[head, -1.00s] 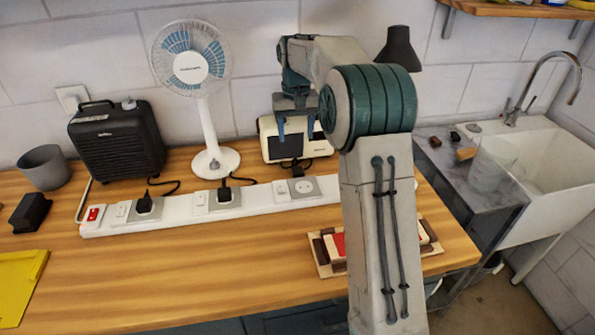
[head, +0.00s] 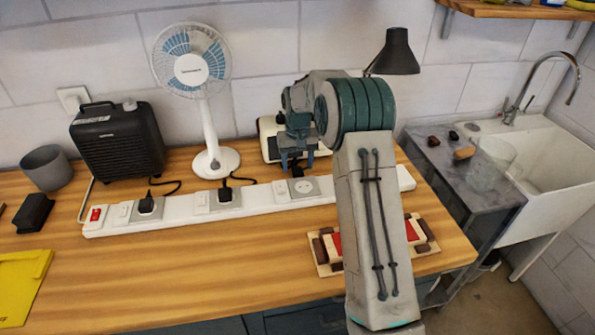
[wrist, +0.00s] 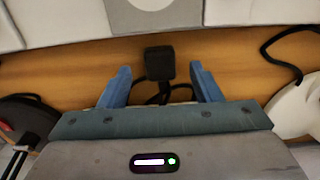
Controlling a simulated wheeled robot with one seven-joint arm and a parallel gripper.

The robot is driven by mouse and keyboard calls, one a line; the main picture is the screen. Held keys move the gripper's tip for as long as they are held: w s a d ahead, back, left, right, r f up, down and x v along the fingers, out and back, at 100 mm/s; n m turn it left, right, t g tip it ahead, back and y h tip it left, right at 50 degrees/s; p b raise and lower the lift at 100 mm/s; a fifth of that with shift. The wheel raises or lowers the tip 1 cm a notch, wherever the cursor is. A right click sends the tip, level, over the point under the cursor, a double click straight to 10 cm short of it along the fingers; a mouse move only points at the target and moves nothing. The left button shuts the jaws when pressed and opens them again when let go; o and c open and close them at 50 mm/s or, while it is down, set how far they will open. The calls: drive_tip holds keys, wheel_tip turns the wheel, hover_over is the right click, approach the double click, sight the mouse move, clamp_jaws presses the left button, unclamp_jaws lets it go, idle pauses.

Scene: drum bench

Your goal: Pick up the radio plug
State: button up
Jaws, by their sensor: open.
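The radio plug (wrist: 160,64) is a small black block on the bench, in the gap between the power strip and the radio, with a dark cable looping behind it in the wrist view. My gripper (head: 297,163) is open, its two blue fingers pointing down in front of the radio (head: 268,138). In the wrist view the plug lies between the fingers' lines, around tip level, with a gap on each side. I cannot tell the fingers' height above the bench.
The white power strip (head: 265,202) runs along the bench; two black plugs (head: 146,205) (head: 224,194) sit in it, and a socket near its right part is empty. The fan (head: 213,161) stands left of my gripper, the black lamp (head: 395,53) behind right.

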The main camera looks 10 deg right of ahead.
drive_tip(key=shift+f, duration=1.05)
drive_tip(key=c, duration=1.1)
drive_tip(key=shift+r, duration=0.1)
drive_tip(key=shift+r, duration=0.5)
drive_tip(key=r, duration=0.2)
drive_tip(key=r+b, duration=0.1)
drive_tip(key=shift+s+r, duration=0.2)
drive_tip(key=shift+s, duration=0.1)
drive_tip(key=s+r+b, duration=0.1)
drive_tip(key=s+r, duration=0.1)
drive_tip(key=s, duration=0.1)
drive_tip(key=s+r, duration=0.2)
drive_tip(key=s, duration=0.2)
drive_tip(key=s+r+b, duration=0.1)
drive_tip(key=s+r, duration=0.1)
drive_tip(key=s, duration=0.2)
drive_tip(key=shift+a+r+b, duration=0.1)
drive_tip(key=shift+r+b, duration=0.15)
drive_tip(key=shift+b, duration=0.1)
drive_tip(key=shift+w, duration=0.1)
